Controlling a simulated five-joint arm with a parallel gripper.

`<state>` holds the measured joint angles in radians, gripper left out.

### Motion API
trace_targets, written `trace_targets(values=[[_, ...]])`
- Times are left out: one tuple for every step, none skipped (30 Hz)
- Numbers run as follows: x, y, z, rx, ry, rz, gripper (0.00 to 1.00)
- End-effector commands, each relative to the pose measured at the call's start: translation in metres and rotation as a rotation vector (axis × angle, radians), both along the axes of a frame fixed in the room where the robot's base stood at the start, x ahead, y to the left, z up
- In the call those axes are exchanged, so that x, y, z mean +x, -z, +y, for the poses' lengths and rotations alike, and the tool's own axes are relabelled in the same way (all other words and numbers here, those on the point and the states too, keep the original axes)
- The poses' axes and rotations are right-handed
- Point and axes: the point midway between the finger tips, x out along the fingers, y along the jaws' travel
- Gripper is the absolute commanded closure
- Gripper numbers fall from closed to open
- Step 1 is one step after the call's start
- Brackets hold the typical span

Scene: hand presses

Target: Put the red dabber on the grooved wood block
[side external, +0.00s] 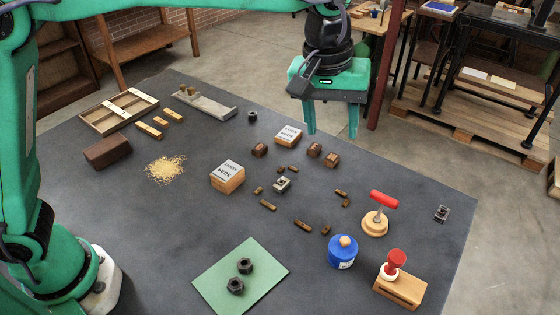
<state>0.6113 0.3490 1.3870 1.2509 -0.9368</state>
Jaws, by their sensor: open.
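The red dabber (396,259) has a red knob handle and a pale lower part. It stands upright on the grooved wood block (402,291), toward its left half, near the table's front right. The block is light wood with a dark groove along its front face. My gripper (331,128) is open and empty, fingers pointing down, over the back part of the dark table. It is well apart from the dabber and the block.
A red T-handled tool on a round wooden base (375,224) and a blue jar (342,252) stand near the block. A green mat (215,280) holds two dark nuts. Labelled boxes (228,178) and small wooden pieces lie mid-table. Free room lies at the table's right.

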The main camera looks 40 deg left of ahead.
Motion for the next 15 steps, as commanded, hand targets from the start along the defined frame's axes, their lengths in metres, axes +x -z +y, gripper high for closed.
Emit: trace_targets(values=[[-0.002,-0.008,0.018,-0.005,0.005,-0.016,0.49],[-0.004,-0.011,0.028,-0.005,0.012,-0.023,0.49],[-0.007,-0.015,0.04,-0.007,0.022,-0.036,0.49],[-0.009,-0.018,0.049,-0.007,0.029,-0.045,0.49],[-0.011,-0.021,0.058,-0.007,0.037,-0.053,0.49],[-0.015,-0.024,0.071,-0.007,0.045,-0.065,0.49],[-0.018,-0.026,0.079,-0.007,0.053,-0.074,0.49],[-0.021,-0.028,0.089,-0.006,0.06,-0.083,0.49],[-0.025,-0.031,0.1,-0.004,0.069,-0.094,0.49],[-0.029,-0.032,0.109,-0.004,0.075,-0.104,0.49],[-0.033,-0.033,0.117,-0.003,0.083,-0.114,0.49],[-0.038,-0.035,0.128,0.001,0.092,-0.125,0.49],[-0.043,-0.036,0.136,0.003,0.099,-0.134,0.49],[-0.047,-0.036,0.144,0.005,0.105,-0.144,0.49],[-0.053,-0.037,0.155,0.01,0.114,-0.156,0.49]])
